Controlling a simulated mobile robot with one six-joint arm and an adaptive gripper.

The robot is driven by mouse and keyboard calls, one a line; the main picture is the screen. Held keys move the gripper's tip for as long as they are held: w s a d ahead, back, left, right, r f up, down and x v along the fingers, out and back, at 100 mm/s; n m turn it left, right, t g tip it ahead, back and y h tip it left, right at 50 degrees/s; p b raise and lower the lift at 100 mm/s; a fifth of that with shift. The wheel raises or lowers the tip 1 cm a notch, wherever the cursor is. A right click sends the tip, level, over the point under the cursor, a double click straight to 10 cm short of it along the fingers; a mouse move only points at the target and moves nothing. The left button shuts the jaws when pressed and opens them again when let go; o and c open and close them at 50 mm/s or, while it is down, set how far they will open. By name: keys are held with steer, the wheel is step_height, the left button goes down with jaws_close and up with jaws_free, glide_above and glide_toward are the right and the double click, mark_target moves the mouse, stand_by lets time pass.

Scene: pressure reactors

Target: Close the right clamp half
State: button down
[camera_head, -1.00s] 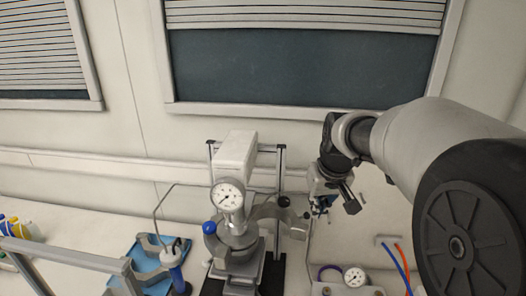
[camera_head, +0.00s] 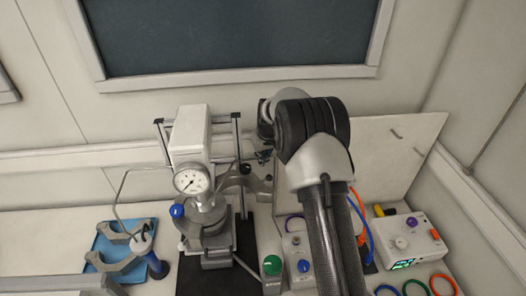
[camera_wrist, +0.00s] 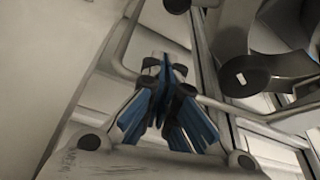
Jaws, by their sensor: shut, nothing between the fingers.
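The pressure reactor (camera_head: 203,215) stands on the bench with a round gauge on its front. A grey curved clamp half (camera_head: 240,183) sticks out from its right side, swung away from the vessel, with a black knob (camera_head: 245,169) on it. In the wrist view the curved grey metal part with a dark round end (camera_wrist: 250,75) at upper right looks like this clamp half. My gripper (camera_head: 264,156) is just behind and right of it, partly hidden by my arm. Its blue fingers (camera_wrist: 165,100) are shut and empty, apart from the metal part.
A blue tray (camera_head: 104,243) with grey curved parts lies left of the reactor. Upright posts (camera_head: 236,140) frame the reactor.

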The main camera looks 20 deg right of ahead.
steer(key=s+f, duration=0.2)
steer(key=s, duration=0.1)
steer(key=shift+d+f+p, duration=0.1)
steer(key=shift+f+p, duration=0.05)
steer(key=shift+p, duration=0.2)
stand_by(0.4)
